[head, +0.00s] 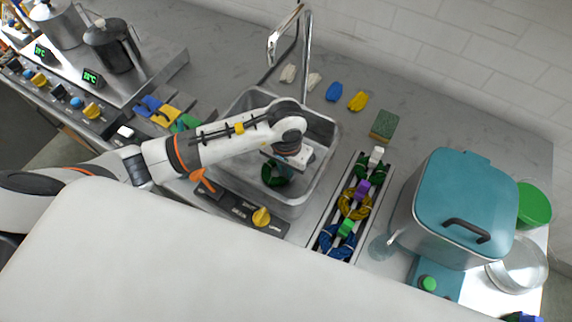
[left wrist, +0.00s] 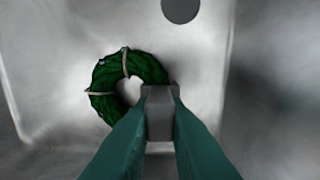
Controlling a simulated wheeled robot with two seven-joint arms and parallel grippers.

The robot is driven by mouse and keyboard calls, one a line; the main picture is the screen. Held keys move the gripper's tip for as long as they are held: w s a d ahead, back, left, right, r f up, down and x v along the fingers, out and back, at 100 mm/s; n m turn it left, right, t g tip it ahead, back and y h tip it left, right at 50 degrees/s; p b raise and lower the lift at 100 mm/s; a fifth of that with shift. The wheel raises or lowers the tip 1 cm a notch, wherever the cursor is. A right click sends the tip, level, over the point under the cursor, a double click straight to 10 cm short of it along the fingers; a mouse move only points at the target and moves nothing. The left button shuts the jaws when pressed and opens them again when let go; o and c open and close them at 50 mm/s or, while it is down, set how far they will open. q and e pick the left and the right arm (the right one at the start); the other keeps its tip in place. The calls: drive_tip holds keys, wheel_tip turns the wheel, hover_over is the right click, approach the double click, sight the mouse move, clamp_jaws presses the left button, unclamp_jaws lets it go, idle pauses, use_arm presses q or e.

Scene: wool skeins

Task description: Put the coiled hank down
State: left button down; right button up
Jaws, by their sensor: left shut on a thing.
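The coiled hank is a dark green ring of wool with pale ties. It shows inside the sink basin in the head view (head: 270,175) and left of centre in the left wrist view (left wrist: 104,76). My left gripper (head: 284,169) reaches down into the basin, shut on the right side of the ring. In the left wrist view its teal fingers (left wrist: 160,104) meet at the hank's edge and hide part of it. I cannot tell whether the hank touches the basin floor. My right gripper is not in view.
The metal sink (head: 328,132) has walls around the gripper and a tall faucet (head: 305,60) behind. Right of it a slotted rack (head: 318,236) holds green, yellow and blue hanks. A teal-lidded pot (head: 462,190) stands further right. A sponge (head: 383,125) lies behind the rack.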

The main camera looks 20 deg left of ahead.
use_arm(q)
drive_tip(key=shift+f, duration=0.1)
drive_tip(key=shift+f, duration=0.15)
drive_tip(key=c, duration=1.4)
unclamp_jaws()
drive_tip(key=shift+c, duration=0.2)
drive_tip(key=shift+r, duration=0.35)
drive_tip(key=shift+w+r, duration=0.1)
drive_tip(key=shift+r, duration=0.2)
wheel_tip(320, 180, up, 11)
drive_tip(key=b, duration=0.3)
drive_tip(key=shift+r, duration=0.15)
